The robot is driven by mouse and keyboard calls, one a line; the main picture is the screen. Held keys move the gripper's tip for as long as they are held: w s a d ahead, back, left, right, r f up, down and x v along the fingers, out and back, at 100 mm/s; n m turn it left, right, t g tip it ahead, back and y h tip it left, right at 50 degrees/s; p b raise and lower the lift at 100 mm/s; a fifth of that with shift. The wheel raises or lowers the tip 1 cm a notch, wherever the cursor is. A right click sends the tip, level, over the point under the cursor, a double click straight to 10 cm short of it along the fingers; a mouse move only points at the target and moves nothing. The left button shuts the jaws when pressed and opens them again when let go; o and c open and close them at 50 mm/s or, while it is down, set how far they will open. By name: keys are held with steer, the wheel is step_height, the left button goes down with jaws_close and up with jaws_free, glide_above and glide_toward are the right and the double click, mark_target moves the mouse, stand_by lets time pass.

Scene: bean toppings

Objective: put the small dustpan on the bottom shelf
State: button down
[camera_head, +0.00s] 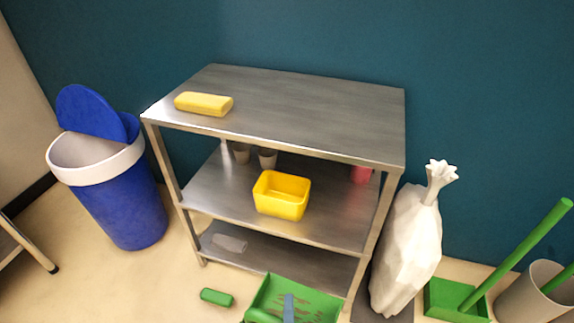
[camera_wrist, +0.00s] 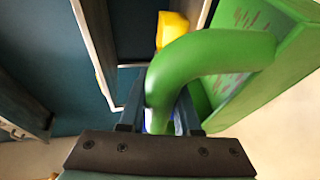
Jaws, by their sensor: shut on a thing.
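The small green dustpan (camera_head: 316,304) shows at the bottom edge of the head view, in front of the shelf unit and partly cut off. In the wrist view its curved green handle (camera_wrist: 215,48) runs between the fingers of my gripper (camera_wrist: 160,112), which is shut on it. The pan, with reddish specks inside, extends to the right there. The bottom shelf (camera_head: 290,262) is the lowest metal level of the rack. It has a small pale item at its left, and the dustpan hides part of its front right.
A yellow bin (camera_head: 281,207) and cups stand on the middle shelf. A yellow sponge (camera_head: 204,104) lies on top. A green block (camera_head: 217,297) lies on the floor. A blue trash can (camera_head: 125,205) stands left; a white sack (camera_head: 408,250) and long-handled green dustpan (camera_head: 445,301) stand right.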

steer(key=s+r+p, duration=0.2)
steer(key=r+p, duration=0.9)
steer(key=r, duration=0.1)
steer(key=s+r+p, duration=0.3)
steer(key=r+p, duration=0.8)
steer(key=p, duration=0.1)
steer(key=shift+a+r, duration=0.15)
steer(key=shift+r, duration=0.2)
stand_by(0.6)
